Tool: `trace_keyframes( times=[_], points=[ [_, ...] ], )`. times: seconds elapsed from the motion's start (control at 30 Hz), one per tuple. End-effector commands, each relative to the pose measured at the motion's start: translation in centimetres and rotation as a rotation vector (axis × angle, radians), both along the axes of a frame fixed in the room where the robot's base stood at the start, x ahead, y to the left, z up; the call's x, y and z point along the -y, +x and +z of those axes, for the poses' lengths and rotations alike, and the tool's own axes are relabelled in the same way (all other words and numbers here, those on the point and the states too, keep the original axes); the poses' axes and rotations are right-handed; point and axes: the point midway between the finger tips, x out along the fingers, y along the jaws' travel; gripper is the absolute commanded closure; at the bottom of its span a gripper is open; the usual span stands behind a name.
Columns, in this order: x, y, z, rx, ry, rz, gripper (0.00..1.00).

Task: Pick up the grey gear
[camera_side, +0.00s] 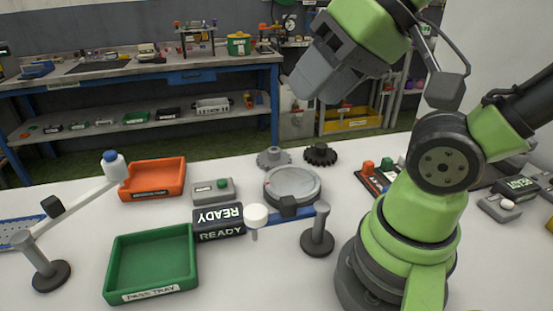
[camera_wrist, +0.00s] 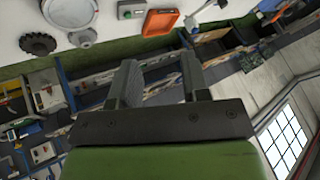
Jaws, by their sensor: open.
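The grey gear (camera_side: 273,157) lies flat on the white table, behind the round grey turntable (camera_side: 292,186) and left of a black gear (camera_side: 320,154). In the wrist view the grey gear (camera_wrist: 82,38) shows near the top left, beside the turntable (camera_wrist: 68,12), and the black gear (camera_wrist: 38,43) is left of it. My gripper (camera_side: 306,84) is high above the table, well apart from the gears. In the wrist view my gripper (camera_wrist: 158,74) has its two fingers spread, with nothing between them.
A green pass tray (camera_side: 152,290) and an orange tray (camera_side: 153,195) stand at the left. A READY sign box (camera_side: 219,235), a button box (camera_side: 213,191) and a short post (camera_side: 318,240) stand near the turntable. The space above the gears is clear.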

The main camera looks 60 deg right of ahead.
Motion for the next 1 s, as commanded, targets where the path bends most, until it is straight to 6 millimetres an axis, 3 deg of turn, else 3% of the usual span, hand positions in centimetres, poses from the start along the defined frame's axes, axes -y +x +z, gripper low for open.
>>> trace_keyframes(
  times=[0.2, 0.3, 0.67, 0.77, 1.0],
  points=[
    [0.0, 0.0, 0.0, 0.0, 0.0, 0.0, 0.55],
    [0.0, 0.0, 0.0, 0.0, 0.0, 0.0, 0.32],
    [0.2, 0.6, 0.2, -0.01, -0.009, -0.005, 0.31],
    [0.9, 2.3, 0.6, -0.037, -0.032, -0.018, 0.31],
    [5.3, 9.9, 0.4, -0.155, -0.12, -0.052, 0.31]
  ],
)
